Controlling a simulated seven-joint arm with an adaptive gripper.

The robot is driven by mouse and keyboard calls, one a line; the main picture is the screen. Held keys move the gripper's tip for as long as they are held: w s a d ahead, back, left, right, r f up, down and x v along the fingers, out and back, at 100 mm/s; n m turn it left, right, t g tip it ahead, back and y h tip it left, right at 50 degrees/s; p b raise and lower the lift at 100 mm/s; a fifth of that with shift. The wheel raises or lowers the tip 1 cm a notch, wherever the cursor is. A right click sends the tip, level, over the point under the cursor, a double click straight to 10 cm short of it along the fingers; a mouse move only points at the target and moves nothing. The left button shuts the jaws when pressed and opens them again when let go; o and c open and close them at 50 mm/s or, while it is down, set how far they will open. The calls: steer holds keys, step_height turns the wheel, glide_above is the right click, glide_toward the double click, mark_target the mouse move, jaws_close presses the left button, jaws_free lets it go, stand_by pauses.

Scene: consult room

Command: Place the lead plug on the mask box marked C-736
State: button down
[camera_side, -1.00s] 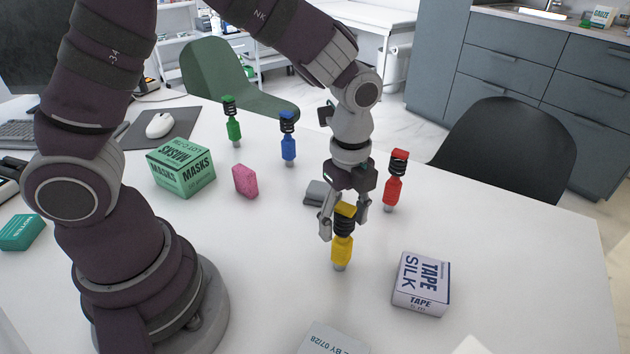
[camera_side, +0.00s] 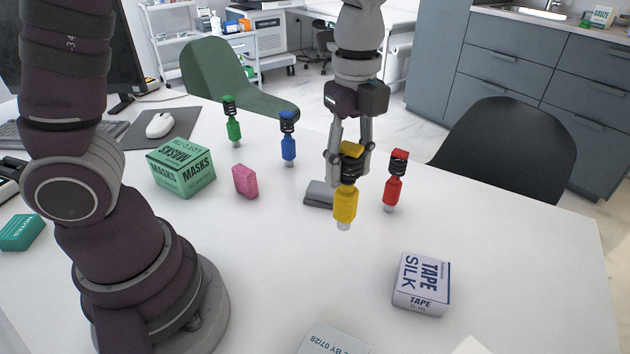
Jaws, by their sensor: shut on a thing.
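My gripper (camera_side: 350,160) is shut on the yellow lead plug (camera_side: 345,203) near its dark ribbed top and holds it upright above the table. A green mask box (camera_side: 181,168) marked MASKS stands at the left middle; I cannot read C-736 on it. Other lead plugs stand upright on the table: a green one (camera_side: 233,128) and a blue one (camera_side: 288,147) at the back, and a red one (camera_side: 393,190) close to the right of my gripper.
A pink block (camera_side: 245,181) sits right of the mask box. A grey object (camera_side: 319,194) lies behind the held plug. A silk tape box (camera_side: 421,284) is at front right. A partly cut-off white box (camera_side: 333,340) is at the front edge. The table's middle front is clear.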

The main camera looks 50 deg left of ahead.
steer(key=s+a+r+n, duration=0.2)
steer(key=s+a+n, duration=0.1)
steer(key=a, duration=0.4)
steer(key=s+a+r+n, duration=0.2)
steer(key=s+a+n, duration=0.1)
steer(key=a, duration=0.3)
steer(key=s+a+n, duration=0.5)
steer(key=s+n, duration=0.2)
steer(key=s, duration=0.6)
steer(key=w+a+f, duration=0.2)
steer(key=w+a, duration=0.1)
steer(key=a, duration=0.4)
steer(key=w+a+f, duration=0.3)
steer(key=a, duration=0.4)
steer(key=shift+a+f+n, duration=0.2)
steer(key=shift+a+n, duration=0.1)
steer(key=shift+a, duration=0.1)
steer(key=shift+w+f, duration=0.1)
steer(key=shift+f, duration=0.05)
steer(key=c, duration=0.8)
jaws_free()
